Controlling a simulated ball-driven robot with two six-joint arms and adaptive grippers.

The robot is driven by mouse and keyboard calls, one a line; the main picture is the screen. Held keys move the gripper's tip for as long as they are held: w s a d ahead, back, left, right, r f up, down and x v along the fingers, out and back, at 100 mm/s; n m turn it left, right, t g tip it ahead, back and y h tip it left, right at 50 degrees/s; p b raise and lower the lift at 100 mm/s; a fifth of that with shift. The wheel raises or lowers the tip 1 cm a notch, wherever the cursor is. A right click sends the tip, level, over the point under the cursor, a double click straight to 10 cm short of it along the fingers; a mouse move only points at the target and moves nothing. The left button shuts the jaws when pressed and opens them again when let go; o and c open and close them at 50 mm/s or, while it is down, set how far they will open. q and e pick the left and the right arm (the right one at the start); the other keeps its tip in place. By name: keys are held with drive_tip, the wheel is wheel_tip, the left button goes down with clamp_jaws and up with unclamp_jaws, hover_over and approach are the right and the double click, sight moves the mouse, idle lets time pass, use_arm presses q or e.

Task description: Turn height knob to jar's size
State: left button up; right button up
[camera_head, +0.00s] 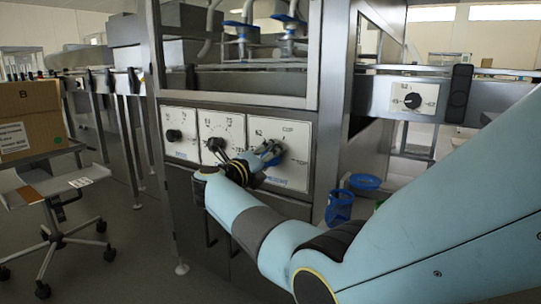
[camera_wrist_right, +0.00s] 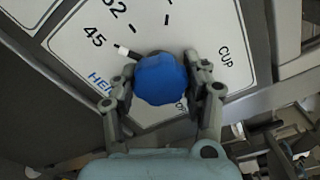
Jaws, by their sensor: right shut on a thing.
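My right gripper (camera_head: 270,155) reaches to the right-hand dial panel (camera_head: 296,170) on the steel machine's front. In the right wrist view, my right gripper (camera_wrist_right: 162,88) is shut on a round blue knob (camera_wrist_right: 161,79), one finger on each side. A dark pointer with a white tip (camera_wrist_right: 122,51) extends from the knob toward the side of the 45 mark. The dial plate (camera_wrist_right: 205,40) carries the numbers 45 and 52, the word CUP and a partly hidden blue label that starts with HE. No jar can be made out. My left gripper is not in view.
Two more dial panels with black knobs (camera_head: 174,135) sit to the left. Another dial (camera_head: 412,100) is on the conveyor frame at right. A cardboard box (camera_head: 30,118) stands on a wheeled stand at left. Blue baskets (camera_head: 340,207) are on the right below. Open floor lies at left.

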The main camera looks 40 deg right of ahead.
drive_tip(key=shift+a, duration=0.1)
idle(0.3)
drive_tip(key=o, duration=1.2)
drive_tip(key=shift+a, duration=0.1)
drive_tip(key=v, duration=0.7)
drive_tip(key=shift+a, duration=0.1)
drive_tip(key=shift+f, duration=0.1)
